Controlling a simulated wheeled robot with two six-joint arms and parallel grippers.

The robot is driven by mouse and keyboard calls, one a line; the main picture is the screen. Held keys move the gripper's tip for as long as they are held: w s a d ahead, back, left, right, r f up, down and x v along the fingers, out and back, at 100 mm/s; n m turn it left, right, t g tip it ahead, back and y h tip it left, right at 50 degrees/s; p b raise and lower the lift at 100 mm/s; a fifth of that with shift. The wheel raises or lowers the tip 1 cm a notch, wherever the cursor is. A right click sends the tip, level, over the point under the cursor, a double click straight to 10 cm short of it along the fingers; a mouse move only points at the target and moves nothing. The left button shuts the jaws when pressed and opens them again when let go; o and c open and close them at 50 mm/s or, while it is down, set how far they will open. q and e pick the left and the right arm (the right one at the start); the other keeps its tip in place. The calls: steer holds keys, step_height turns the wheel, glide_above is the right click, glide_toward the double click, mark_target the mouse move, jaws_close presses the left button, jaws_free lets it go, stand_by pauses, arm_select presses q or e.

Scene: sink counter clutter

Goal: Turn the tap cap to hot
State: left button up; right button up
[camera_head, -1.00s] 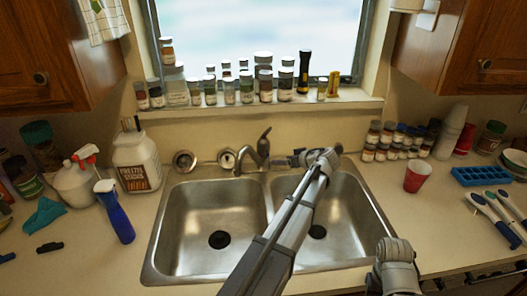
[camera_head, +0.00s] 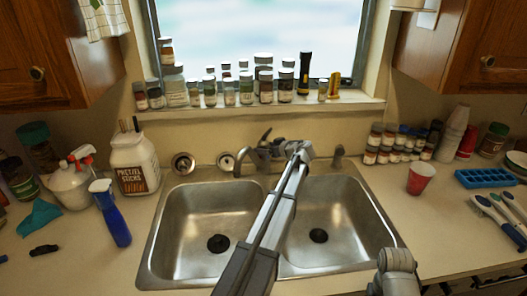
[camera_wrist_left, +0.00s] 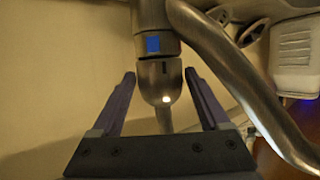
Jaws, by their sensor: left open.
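The tap (camera_head: 248,157) stands behind the double sink, with its spout toward the left basin. Its cap (camera_head: 265,140) has a short lever pointing up. In the left wrist view the cap (camera_wrist_left: 158,82) is a metal dome with a thin stem, beside a blue square mark (camera_wrist_left: 153,45). My left gripper (camera_wrist_left: 159,76) is open there, with one finger on each side of the cap and visible gaps to both. In the head view my left gripper (camera_head: 282,152) is at the tap's right side, partly hidden by its wrist. My right gripper is out of view.
The sink (camera_head: 157,225) has two empty basins. A sprayer (camera_head: 338,157) stands right of the tap. A red cup (camera_head: 420,180) stands right. Several jars line the sill (camera_head: 200,112).

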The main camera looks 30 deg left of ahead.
arm_select(q)
steer(key=shift+w+a+f, duration=0.25)
steer(key=shift+a+f, duration=0.05)
steer(key=shift+a, duration=0.3)
steer(key=shift+c, duration=0.4)
steer(key=c, duration=1)
steer(key=shift+s+m+t+h, duration=0.3)
steer(key=shift+m+t+h, duration=0.1)
steer(key=shift+m+t, duration=0.35)
steer(key=shift+w+m+t+h, duration=0.25)
steer(key=shift+m+t+h, duration=0.15)
steer(key=shift+m+t, duration=0.45)
steer(key=o, duration=1.1)
